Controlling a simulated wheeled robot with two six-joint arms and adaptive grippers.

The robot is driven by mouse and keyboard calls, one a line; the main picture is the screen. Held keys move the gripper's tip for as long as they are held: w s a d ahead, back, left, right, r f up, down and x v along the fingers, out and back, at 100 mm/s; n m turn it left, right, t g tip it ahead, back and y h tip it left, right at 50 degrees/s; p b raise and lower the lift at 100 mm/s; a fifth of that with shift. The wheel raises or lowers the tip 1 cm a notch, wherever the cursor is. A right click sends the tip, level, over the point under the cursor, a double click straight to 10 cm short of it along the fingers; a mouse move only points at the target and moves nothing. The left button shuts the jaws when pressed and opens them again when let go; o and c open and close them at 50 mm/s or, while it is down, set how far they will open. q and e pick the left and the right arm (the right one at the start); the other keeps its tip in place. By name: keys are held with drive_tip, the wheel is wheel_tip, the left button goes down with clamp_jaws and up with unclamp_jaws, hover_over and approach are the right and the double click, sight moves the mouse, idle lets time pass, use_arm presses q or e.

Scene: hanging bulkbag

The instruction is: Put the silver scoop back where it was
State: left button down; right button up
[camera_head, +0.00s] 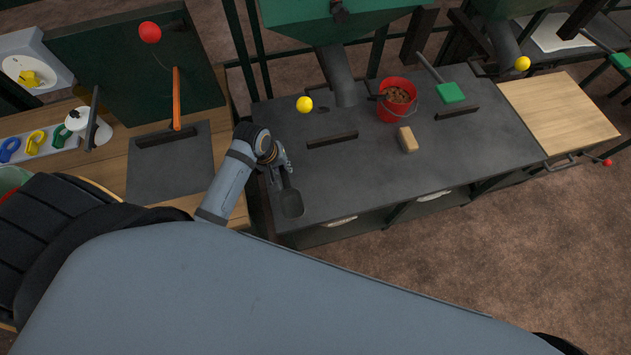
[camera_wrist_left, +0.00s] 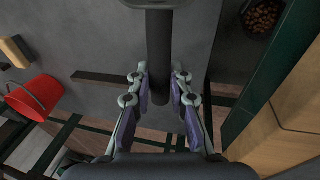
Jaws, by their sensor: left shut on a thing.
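The scoop (camera_head: 291,203) has a dark grey pan and shows near the left end of the dark counter (camera_head: 430,150), close to its front edge. My left gripper (camera_head: 280,170) is shut on its handle. In the left wrist view the dark handle (camera_wrist_left: 160,45) runs between the fingers of my left gripper (camera_wrist_left: 160,88), and a bit of the pan shows at the top edge. I cannot tell whether the pan touches the counter. My right gripper is not in view.
A red bucket (camera_head: 396,108) with brown pellets, a tan block (camera_head: 407,139) and a green scoop (camera_head: 450,93) are on the counter. A dark bar (camera_head: 332,139) lies near a grey chute (camera_head: 338,75). The counter's front middle is clear. A wooden board (camera_head: 560,112) adjoins the right end.

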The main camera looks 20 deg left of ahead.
use_arm(q)
drive_tip(key=w+d+f, duration=0.1)
drive_tip(key=w+f, duration=0.1)
drive_tip(key=w, duration=0.1)
drive_tip(key=w+d+f, duration=0.2)
drive_tip(key=w+f, duration=0.1)
drive_tip(key=w+d+f, duration=0.2)
drive_tip(key=w, duration=0.1)
drive_tip(key=shift+f+b, duration=0.35)
drive_tip(key=x, duration=0.4)
drive_tip(key=shift+s+b, duration=0.1)
drive_tip(key=shift+b, duration=0.25)
drive_tip(key=c, duration=1.2)
unclamp_jaws()
drive_tip(key=shift+f, duration=0.1)
drive_tip(key=shift+a, duration=0.1)
